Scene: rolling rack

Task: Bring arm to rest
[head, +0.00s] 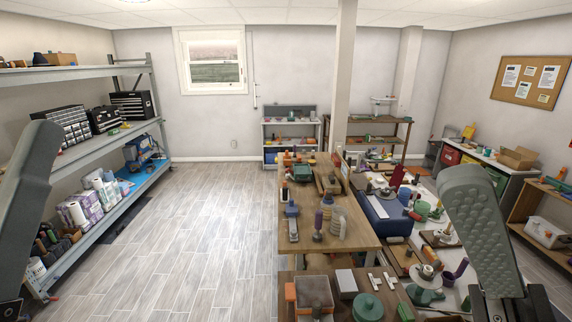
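A dark grey part of my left arm rises along the left edge of the head view, in front of the shelving rack. A grey-green textured part of my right arm stands at the lower right, in front of the cluttered tables. No fingertips of either gripper can be made out, so I see neither what they hold nor whether they are open.
A tall rack (150,127) with bins and paper rolls lines the left wall. A wooden workbench (340,236) crowded with tools stands right of centre. A corkboard (507,90) hangs on the right wall. The plank floor (205,225) between rack and workbench is clear.

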